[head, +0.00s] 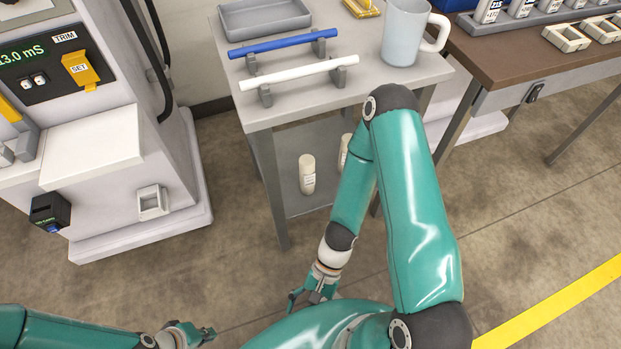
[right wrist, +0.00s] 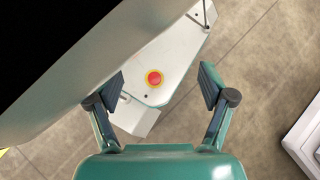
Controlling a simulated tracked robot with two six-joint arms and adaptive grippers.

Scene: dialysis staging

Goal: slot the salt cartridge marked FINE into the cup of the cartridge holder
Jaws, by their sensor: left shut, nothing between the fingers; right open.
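Two white cartridges stand on the lower shelf of the grey table in the head view, one in plain view (head: 307,174) and one (head: 344,152) partly hidden by my right arm. Their labels are too small to read, so I cannot tell which is FINE. A small white square cup (head: 152,202) on the front of the machine at left may be the cartridge holder. My left gripper (head: 206,333) is shut and empty at the bottom edge. My right gripper (head: 311,296) is open and empty, low in front of the table; its spread fingers show in the right wrist view (right wrist: 161,88).
The grey table (head: 262,112) carries a tray (head: 264,33), a blue bar (head: 283,43), a white bar (head: 298,72) and a mug (head: 404,35). A brown-topped bench (head: 500,55) stands at right. The floor in front is clear.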

